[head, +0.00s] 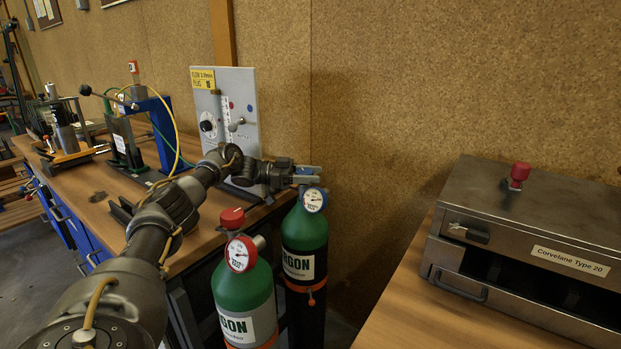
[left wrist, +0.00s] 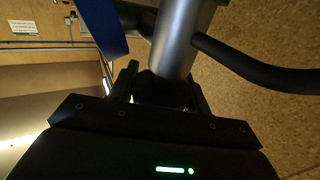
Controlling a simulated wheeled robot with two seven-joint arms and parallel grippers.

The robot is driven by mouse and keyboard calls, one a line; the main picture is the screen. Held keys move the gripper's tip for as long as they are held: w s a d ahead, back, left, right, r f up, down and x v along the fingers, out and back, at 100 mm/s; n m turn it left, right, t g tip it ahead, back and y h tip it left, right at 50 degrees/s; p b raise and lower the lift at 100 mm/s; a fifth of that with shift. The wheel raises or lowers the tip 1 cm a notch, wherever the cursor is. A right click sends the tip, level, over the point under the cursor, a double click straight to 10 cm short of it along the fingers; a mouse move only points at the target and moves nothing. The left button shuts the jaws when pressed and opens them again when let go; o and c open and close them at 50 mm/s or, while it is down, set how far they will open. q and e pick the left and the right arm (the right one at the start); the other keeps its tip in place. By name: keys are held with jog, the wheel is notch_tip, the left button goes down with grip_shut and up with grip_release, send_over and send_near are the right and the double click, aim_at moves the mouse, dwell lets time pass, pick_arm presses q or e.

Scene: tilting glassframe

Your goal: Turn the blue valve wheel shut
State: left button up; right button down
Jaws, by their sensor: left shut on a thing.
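The blue valve wheel (head: 309,169) sits on top of the rear green argon cylinder (head: 304,229), above its blue-rimmed gauge (head: 314,200). My left gripper (head: 300,174) reaches in from the left and is shut at the wheel, hiding part of it. In the left wrist view, the fingers (left wrist: 165,92) close around a dark part at the end of a grey metal cylinder (left wrist: 181,38). A blue band (left wrist: 101,24) shows at upper left there. The exact contact is hard to see. My right gripper is not in view.
A second green argon cylinder (head: 243,289) with a red valve wheel (head: 231,218) and red gauge stands in front, close to my left arm. A grey flow panel (head: 238,105) stands behind on the left bench. A metal box (head: 540,215) is on the right bench.

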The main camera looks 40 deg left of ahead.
aim_at(310, 172)
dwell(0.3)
pick_arm(q)
jog(key=o, duration=1)
jog(key=shift+c, duration=0.2)
jog(key=shift+r, duration=0.35)
notch_tip(310, 172, up, 3)
jog(key=shift+f, duration=0.15)
jog(key=s+d+r, duration=0.1)
jog(key=s+d+r+b, duration=0.1)
jog(key=s+r, duration=0.1)
jog(key=s+d+r, duration=0.1)
jog(key=r, duration=0.1)
jog(key=shift+s+d+r+b, duration=0.15)
jog(key=shift+d+r+b, duration=0.05)
jog(key=shift+d+b, duration=0.1)
jog(key=s+d+r+b, duration=0.2)
jog(key=s+d+r, duration=0.2)
jog(key=s+d, duration=0.1)
jog(key=shift+s, duration=0.8)
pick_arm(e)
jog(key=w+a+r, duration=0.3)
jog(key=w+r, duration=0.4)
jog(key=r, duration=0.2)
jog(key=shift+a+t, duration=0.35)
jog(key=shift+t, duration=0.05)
